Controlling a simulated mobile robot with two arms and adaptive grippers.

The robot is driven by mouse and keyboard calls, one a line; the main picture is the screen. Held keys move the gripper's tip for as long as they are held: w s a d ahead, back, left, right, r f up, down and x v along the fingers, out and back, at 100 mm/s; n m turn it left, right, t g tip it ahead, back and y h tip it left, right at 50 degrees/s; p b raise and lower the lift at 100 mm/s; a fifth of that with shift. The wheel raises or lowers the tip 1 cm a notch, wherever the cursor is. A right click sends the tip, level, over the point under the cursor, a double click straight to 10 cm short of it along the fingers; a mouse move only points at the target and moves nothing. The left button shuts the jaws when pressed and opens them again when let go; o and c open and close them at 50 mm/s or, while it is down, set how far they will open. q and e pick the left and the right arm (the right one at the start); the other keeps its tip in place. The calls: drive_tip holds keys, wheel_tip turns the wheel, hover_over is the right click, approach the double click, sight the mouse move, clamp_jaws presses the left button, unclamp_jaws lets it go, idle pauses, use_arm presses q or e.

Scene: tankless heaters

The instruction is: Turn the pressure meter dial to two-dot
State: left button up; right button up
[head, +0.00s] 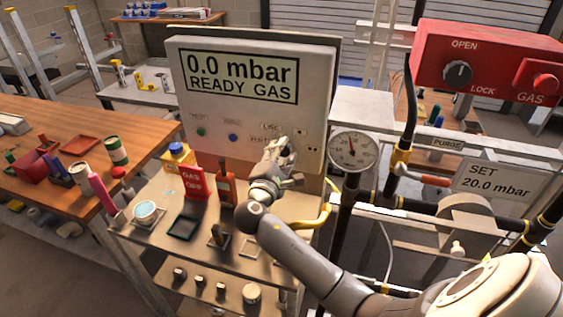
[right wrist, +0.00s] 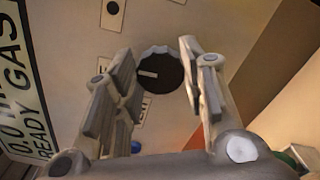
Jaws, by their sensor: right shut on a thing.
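The dial (right wrist: 160,70) is a dark, scalloped knob with a short white mark on the panel, in the right wrist view. The mark points to the left in that view. Small white cards surround the dial; a one-dot card (right wrist: 112,8) shows up left, and others are partly hidden or cut off. My right gripper (right wrist: 158,72) has its fingertips on either side of the dial and is shut on it. In the head view my right gripper (head: 280,150) is against the lower right of the pale panel (head: 225,120) and hides the dial. My left gripper is not in view.
The panel screen (head: 241,78) reads 0.0 mbar READY GAS. A round gauge (head: 352,150) and black pipes stand right of the panel, below a red valve box (head: 485,65). A metal cart (head: 200,246) with a red GAS OFF block (head: 193,183) stands below the panel.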

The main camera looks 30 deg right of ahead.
drive_tip(key=m+b, duration=0.7)
drive_tip(key=f+m+b, duration=0.1)
drive_tip(key=m+b, duration=0.2)
drive_tip(key=b, duration=0.1)
drive_tip(key=shift+m, duration=0.4)
drive_tip(key=shift+r+m+b, duration=0.2)
drive_tip(key=shift+m+b, duration=1.4)
drive_tip(key=shift+b, duration=0.05)
drive_tip(key=o, duration=1)
drive_tip(key=shift+r, duration=0.1)
drive_tip(key=shift+r, duration=0.1)
